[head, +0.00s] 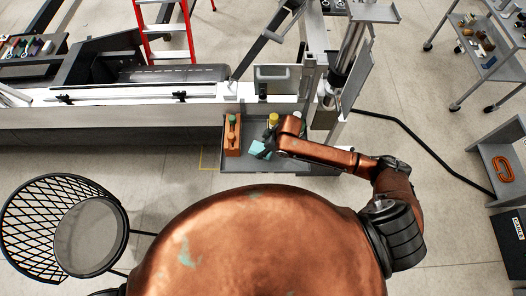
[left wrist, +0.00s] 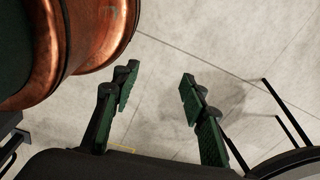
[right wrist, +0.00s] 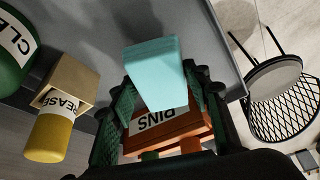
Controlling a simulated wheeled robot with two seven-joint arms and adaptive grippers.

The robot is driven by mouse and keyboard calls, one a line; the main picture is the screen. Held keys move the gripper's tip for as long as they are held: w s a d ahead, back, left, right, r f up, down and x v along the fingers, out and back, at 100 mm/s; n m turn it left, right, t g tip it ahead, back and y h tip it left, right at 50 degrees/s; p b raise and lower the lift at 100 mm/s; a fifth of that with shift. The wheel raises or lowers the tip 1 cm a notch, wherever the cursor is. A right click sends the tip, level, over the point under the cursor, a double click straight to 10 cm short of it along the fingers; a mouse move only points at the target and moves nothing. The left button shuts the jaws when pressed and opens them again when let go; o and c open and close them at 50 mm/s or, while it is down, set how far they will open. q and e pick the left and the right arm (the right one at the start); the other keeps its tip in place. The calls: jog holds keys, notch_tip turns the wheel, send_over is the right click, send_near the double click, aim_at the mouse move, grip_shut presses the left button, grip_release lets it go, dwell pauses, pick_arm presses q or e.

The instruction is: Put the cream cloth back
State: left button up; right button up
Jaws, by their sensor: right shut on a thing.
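My right gripper (right wrist: 160,108) is shut on a folded pale blue cloth-like piece (right wrist: 156,70), which sticks out past the fingertips. The same piece (head: 260,149) shows in the head view, over the grey tray (head: 212,160). An orange-brown bin marked PINS (right wrist: 178,133) lies beyond the fingers in the right wrist view. I cannot make out a cloth that is plainly cream; a beige block-like shape (right wrist: 72,78) sits by the yellow grease container (right wrist: 50,138). My left gripper (left wrist: 158,92) is open and empty above bare floor, out of the head view.
The orange-brown bin (head: 232,138) stands at the tray's left, and a green container (right wrist: 12,55) is near the grease. A grey-white workbench (head: 190,112) runs behind the tray.

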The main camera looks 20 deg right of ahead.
notch_tip(320, 180, down, 3)
jog(key=shift+r, duration=0.2)
jog(key=shift+f, duration=0.75)
jog(key=o, duration=1.1)
pick_arm(q)
jog(key=shift+w+r, duration=0.3)
jog(key=shift+w, duration=0.55)
